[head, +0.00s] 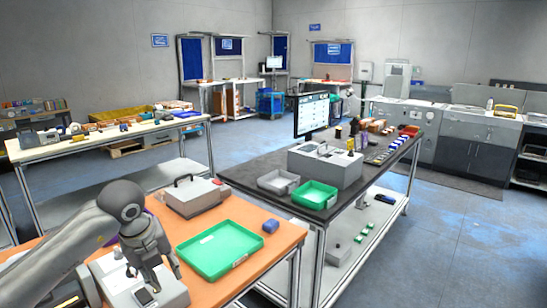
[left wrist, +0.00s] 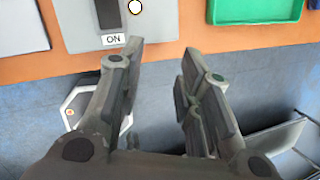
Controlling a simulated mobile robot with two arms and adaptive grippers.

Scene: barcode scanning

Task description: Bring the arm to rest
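My left arm comes in from the left in the head view. The grey box with a black switch and an "ON" label (left wrist: 113,40) lies just beyond the left finger. My right gripper shows in neither view.
A green tray (head: 220,250) and a small blue object (head: 271,226) lie on the orange table (head: 262,262). A grey case with a handle (head: 190,196) stands behind. A dark-topped table (head: 262,203) carries a monitor (head: 312,113), a machine and another green tray (head: 315,195).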

